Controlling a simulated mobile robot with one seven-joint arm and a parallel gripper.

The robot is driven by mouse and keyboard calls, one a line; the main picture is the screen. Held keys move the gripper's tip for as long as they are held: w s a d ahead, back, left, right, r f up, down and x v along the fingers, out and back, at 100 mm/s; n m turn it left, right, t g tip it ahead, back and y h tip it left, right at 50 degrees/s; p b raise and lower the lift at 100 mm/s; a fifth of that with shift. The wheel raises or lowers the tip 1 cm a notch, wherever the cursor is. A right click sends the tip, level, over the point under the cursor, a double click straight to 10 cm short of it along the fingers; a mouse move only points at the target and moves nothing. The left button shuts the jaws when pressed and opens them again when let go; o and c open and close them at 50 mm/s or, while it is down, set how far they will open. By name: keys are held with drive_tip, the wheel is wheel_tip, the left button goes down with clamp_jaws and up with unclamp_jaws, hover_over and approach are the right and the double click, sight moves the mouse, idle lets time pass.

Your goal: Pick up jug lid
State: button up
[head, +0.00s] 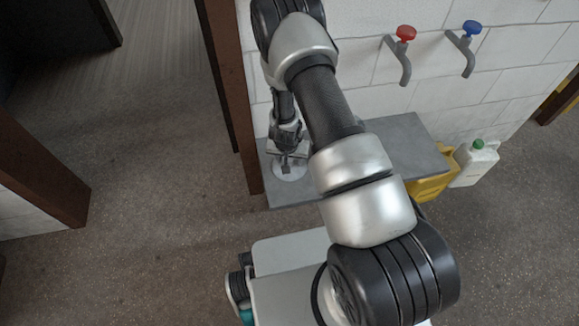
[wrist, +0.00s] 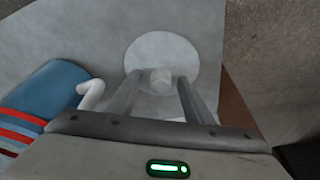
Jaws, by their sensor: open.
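The jug lid (wrist: 150,50) is a pale round disc with a small knob in its middle, lying on the grey bench in the wrist view. In the head view its pale rim (head: 290,175) shows under my gripper (head: 286,160), near the bench's left end. In the wrist view my gripper (wrist: 159,78) is open, with one finger on each side of the knob. I cannot tell whether the fingers touch it. A blue object with red and white stripes (wrist: 55,92), perhaps the jug, lies left of the fingers, with a white curved handle-like part beside it.
The grey bench (head: 405,140) stands against a white block wall with a red tap (head: 405,34) and a blue tap (head: 471,28). A yellow container (head: 430,187) and a white canister with a green cap (head: 476,163) stand at its right. A brown post (head: 235,95) rises close left of my gripper.

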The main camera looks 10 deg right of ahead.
clamp_jaws()
drive_tip(key=shift+r, duration=0.1)
